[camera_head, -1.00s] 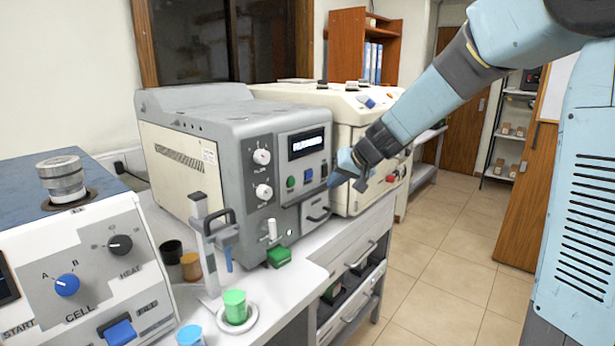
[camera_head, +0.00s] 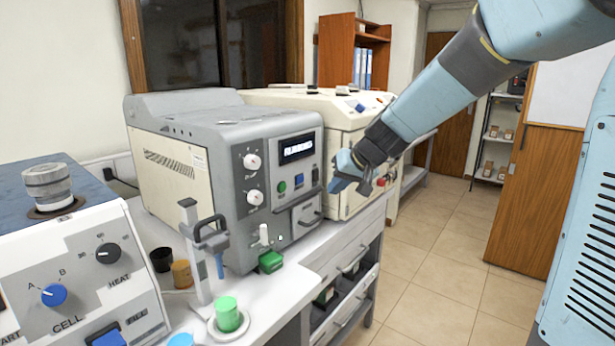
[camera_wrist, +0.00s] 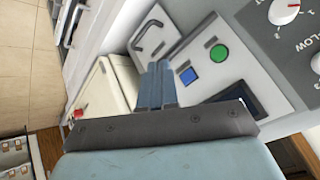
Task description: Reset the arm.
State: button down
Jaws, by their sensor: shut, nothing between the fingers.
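My gripper (camera_head: 340,181) is at the end of my blue arm, in front of the right side of the grey testing machine (camera_head: 205,125). Its fingers are shut and hold nothing. In the wrist view my shut fingers (camera_wrist: 157,84) point toward the machine's front panel, beside the blue square button (camera_wrist: 188,76) and green round button (camera_wrist: 218,53). A gap shows between the gripper and the panel in the head view; the exact distance is hard to tell. The lit display (camera_head: 297,148) reads a word like "RUNNING".
A cream machine (camera_head: 345,140) stands behind the grey one. A control box with a blue knob (camera_head: 54,295) is at front left. Open floor (camera_head: 440,270) lies to the right.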

jog(key=s+d+r+h, duration=0.1)
jog(key=s+d+h, duration=0.1)
jog(key=s+d, duration=0.3)
jog(key=s+d+r+m+h, duration=0.1)
jog(key=s+d, duration=0.5)
jog(key=s, duration=0.7)
jog(key=s+d+r+m+h, duration=0.1)
jog(key=s+d+h, duration=0.1)
jog(key=s+d, duration=0.4)
jog(key=s, duration=0.4)
jog(key=shift+h, duration=0.3)
jog(key=shift+w, duration=0.1)
